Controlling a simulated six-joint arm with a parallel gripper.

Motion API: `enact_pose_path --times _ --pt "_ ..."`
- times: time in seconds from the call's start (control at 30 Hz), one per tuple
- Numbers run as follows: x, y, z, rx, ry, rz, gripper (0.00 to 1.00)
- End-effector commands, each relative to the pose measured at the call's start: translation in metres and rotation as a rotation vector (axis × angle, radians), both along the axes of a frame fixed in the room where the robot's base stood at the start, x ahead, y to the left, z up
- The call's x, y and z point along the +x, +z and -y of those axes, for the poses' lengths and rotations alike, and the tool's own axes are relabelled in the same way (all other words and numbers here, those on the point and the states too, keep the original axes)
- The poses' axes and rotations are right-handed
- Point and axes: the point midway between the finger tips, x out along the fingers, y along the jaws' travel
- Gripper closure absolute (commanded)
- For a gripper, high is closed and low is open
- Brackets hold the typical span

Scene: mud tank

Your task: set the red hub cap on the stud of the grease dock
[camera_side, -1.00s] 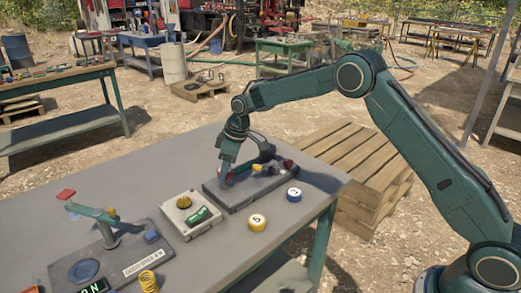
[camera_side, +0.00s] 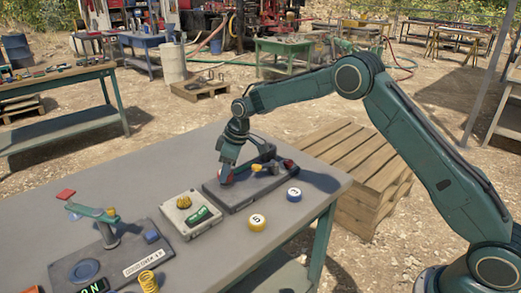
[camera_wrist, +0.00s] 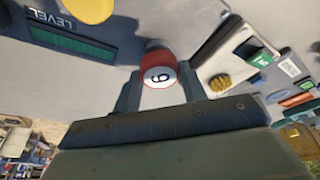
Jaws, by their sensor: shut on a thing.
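The red hub cap (camera_wrist: 160,62) sits between the two fingers of my gripper (camera_wrist: 158,92) in the wrist view. Its pale face with a dark 6 or 9 is toward the camera. A short dark, round part (camera_wrist: 155,44) shows just behind the cap and may be the stud; I cannot tell whether they touch. In the side view my gripper (camera_side: 227,180) is low over the left end of a dark plate (camera_side: 238,203), which looks like the grease dock. Only a bit of red (camera_side: 230,172) shows between the fingers there.
A grey box (camera_side: 190,216) with a yellow knob stands left of the dark plate. A yellow cap marked 5 (camera_side: 258,223) and a blue cap (camera_side: 294,194) lie in front. A LEVEL display (camera_wrist: 60,38) shows in the wrist view. A swing-arm stand (camera_side: 110,236) is at left.

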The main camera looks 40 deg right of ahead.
Motion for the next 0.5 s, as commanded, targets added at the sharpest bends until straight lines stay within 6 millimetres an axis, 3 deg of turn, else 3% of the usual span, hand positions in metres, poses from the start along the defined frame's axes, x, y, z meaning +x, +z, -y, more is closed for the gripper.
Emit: enact_pose_path --times 0.5 --pt "0.0 -0.0074 0.0 0.0 0.0 0.0 0.81"
